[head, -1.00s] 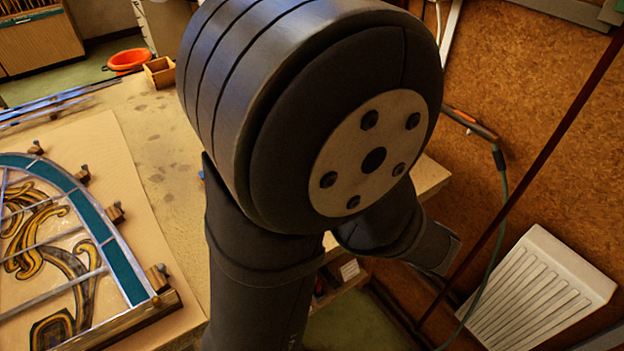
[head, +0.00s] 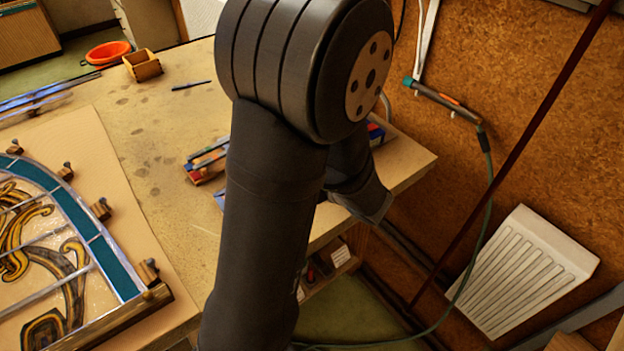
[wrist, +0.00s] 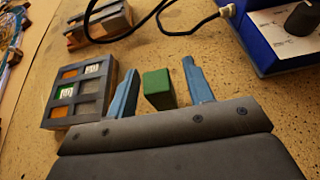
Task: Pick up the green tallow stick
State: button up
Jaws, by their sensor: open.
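The green tallow stick (wrist: 157,84) is a short green block in the wrist view, its darker side facing my gripper. My gripper (wrist: 159,68) is open, with one blue-grey finger on each side of the stick. A gap shows on both sides, so the fingers do not touch it. The stick's near end comes close to the gripper body, and I cannot tell how deep it sits between the fingers. In the head view my own arm hides both the gripper and the stick.
A compartment tray (wrist: 104,83) with small coloured pieces lies left of the fingers. A blue unit (wrist: 257,45) with a dark knob stands at the right, with a black cable (wrist: 160,14) beyond the stick. The leaded panel (head: 98,250) lies on the bench (head: 150,130) at left.

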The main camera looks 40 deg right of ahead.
jog(key=shift+w+f, duration=0.2)
jog(key=shift+w, duration=0.3)
grip_shut()
jog(key=shift+r, duration=0.8)
jog(key=s+d+r, duration=0.2)
jog(key=s+r, duration=0.7)
jog(key=s, duration=0.2)
jog(key=shift+s+d+r, duration=0.15)
jog(key=shift+s+r, duration=0.1)
jog(key=shift+w, duration=0.1)
